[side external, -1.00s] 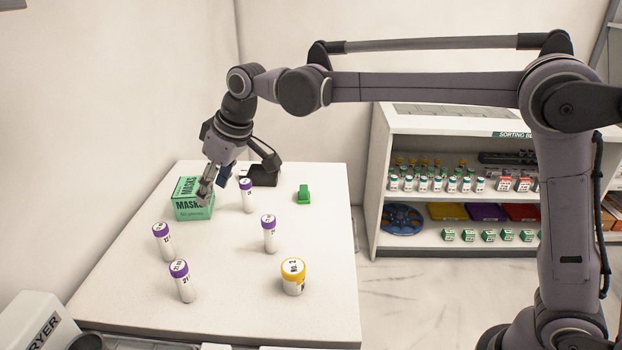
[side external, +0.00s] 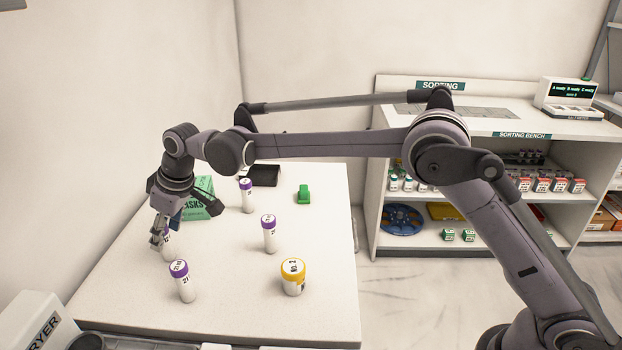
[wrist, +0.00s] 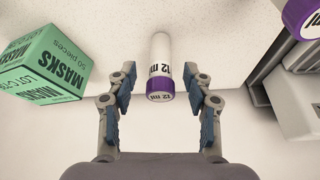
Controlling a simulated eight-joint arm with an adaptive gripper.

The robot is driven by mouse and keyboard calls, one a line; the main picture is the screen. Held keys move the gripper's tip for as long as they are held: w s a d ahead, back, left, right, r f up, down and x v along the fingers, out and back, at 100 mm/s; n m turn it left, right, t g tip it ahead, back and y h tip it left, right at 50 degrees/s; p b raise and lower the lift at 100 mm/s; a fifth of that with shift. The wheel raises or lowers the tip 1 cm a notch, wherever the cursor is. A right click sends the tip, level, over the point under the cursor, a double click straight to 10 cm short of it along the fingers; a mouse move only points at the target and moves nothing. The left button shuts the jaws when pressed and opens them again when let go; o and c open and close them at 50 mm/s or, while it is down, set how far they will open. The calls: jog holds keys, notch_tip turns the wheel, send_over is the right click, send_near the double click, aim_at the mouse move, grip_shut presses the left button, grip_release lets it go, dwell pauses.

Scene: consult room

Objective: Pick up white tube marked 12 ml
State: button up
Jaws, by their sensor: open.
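The white tube marked 12 ml (wrist: 160,55) has a purple cap and shows in the wrist view between the two finger pads, with a gap on each side. My gripper (wrist: 160,108) is open and empty around the capped end of the tube. In the side view my gripper (side external: 160,238) is low over the left part of the table, and the tube (side external: 168,250) stands there, partly hidden behind the fingers.
A green masks box (side external: 205,195) stands just behind my gripper. Other purple-capped tubes stand in front (side external: 185,285), in the middle (side external: 270,236) and at the back (side external: 247,197). A yellow-capped jar (side external: 293,279) and a green item (side external: 303,195) stand to the right.

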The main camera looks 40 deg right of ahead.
aim_at(166, 246)
jog(key=x, duration=0.5)
jog(key=shift+s+f, duration=0.1)
jog(key=c, duration=1)
